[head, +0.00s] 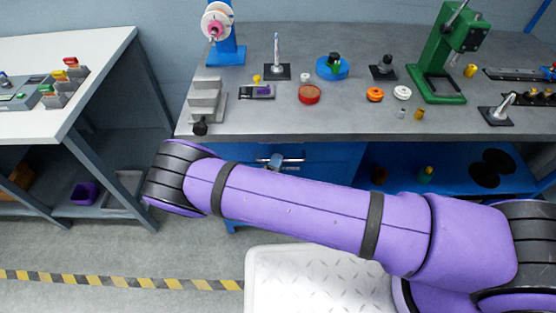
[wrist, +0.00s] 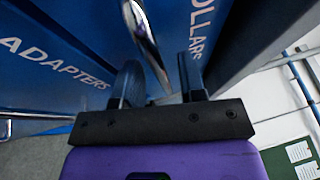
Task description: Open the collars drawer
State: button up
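The collars drawer (wrist: 178,14) is a blue front with white lettering, partly cut off, in the wrist view. Its shiny bar handle (wrist: 143,38) runs down between the two dark fingers of my gripper (wrist: 160,66). The fingers are apart, with visible space beside the bar; I cannot tell whether either touches it. In the head view the handle (head: 292,159) shows under the bench top, with a small part of my gripper (head: 275,161) at it. My purple arm hides most of the drawer fronts there. Whether the drawer stands slightly out is not clear.
The adapters drawer (wrist: 55,62) is beside the collars drawer, with its own handle (wrist: 30,115). The grey bench top (head: 270,120) overhangs the drawers and holds several parts and a green press (head: 440,60). A white table (head: 75,55) stands left; a floor gap separates them.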

jog(key=shift+w+d+r, duration=0.1)
jog(key=shift+w+d, duration=0.15)
jog(key=shift+w, duration=0.25)
grip_shut()
jog(key=shift+s, duration=0.1)
